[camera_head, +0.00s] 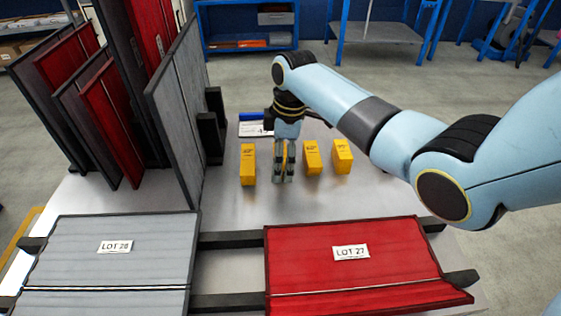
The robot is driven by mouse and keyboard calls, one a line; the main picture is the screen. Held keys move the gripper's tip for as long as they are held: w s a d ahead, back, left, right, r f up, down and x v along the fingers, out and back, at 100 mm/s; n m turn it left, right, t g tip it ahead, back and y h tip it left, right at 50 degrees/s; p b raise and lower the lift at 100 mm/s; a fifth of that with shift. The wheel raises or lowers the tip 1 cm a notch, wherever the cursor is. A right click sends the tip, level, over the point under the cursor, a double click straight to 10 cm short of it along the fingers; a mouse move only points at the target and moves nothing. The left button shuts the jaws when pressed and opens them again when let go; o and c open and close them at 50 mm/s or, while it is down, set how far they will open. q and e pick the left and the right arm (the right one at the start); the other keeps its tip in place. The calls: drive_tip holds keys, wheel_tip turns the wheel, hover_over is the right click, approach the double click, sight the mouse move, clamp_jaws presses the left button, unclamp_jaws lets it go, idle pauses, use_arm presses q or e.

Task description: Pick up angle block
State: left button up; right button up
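Several yellow angle blocks stand in a row on the light table: one at the left (248,164), one right of my gripper (312,157) and one at the right end (342,155). My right gripper (284,174) points down into the row from above. Its fingers are in front of or around another yellow block, which shows only as a strip of yellow between them. I cannot tell whether the fingers touch or grip it. My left gripper is not in view.
A grey panel marked LOT 28 (70,262) and a red panel marked LOT 27 (320,275) lie on dark rails at the front. Upright grey and red panels (178,110) stand at the left. A blue and white box (250,126) lies behind the blocks.

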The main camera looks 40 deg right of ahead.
drive_tip(key=c, duration=0.4)
